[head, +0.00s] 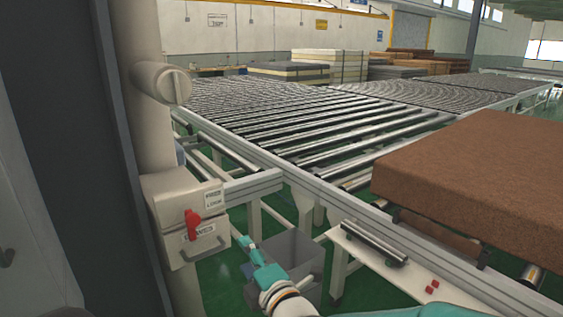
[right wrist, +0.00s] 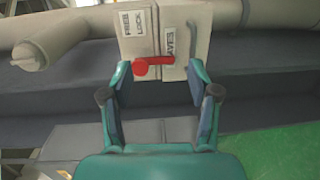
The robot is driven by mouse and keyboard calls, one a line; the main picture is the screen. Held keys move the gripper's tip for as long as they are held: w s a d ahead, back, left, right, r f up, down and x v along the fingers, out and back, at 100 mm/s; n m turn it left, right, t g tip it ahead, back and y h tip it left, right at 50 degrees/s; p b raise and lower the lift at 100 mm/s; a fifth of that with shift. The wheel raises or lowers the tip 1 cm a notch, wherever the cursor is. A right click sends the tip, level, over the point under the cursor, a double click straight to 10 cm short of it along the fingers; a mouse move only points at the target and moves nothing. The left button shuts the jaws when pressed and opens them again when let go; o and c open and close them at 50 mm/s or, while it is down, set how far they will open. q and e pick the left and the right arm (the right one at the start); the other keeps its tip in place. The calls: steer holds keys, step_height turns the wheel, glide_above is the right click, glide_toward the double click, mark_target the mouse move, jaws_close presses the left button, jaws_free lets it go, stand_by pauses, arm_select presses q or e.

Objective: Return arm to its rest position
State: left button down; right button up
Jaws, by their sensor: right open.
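My right gripper (head: 246,246) shows at the lower middle of the head view, below and to the right of a beige control box (head: 178,258) with a red handle (head: 193,224). In the right wrist view my right gripper (right wrist: 160,98) is open, with its two fingers apart and nothing between them. The red handle (right wrist: 153,66) appears just beyond the fingertips there, on the labelled box (right wrist: 140,32); I cannot tell the exact gap. My left gripper is in neither view.
A roller conveyor (head: 300,120) runs across the middle. A brown mattress (head: 480,170) lies on it at the right. A grey bin (head: 290,252) stands on the green floor beside my right gripper. A white shelf (head: 375,262) with a dark bar is at the conveyor's near side.

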steer(key=s+d+f+m+g+h+p, duration=0.1)
steer(key=d+f+m+g+h, duration=0.15)
steer(key=d+f, duration=0.85)
steer(key=s+d+f+m+g+h+p, duration=0.1)
steer(key=d+f+m+g+h+p, duration=0.2)
steer(key=d+f, duration=0.75)
steer(key=s+d+f+m+g, duration=0.1)
steer(key=s+f+m+g, duration=0.3)
steer(key=s+f+m, duration=0.85)
steer(key=s+a+f+m+g, duration=0.1)
steer(key=s+f+m+g, duration=0.3)
steer(key=s+m, duration=0.4)
steer(key=shift+s+a+f, duration=0.2)
steer(key=shift+s+f, duration=0.1)
steer(key=shift+s, duration=2.15)
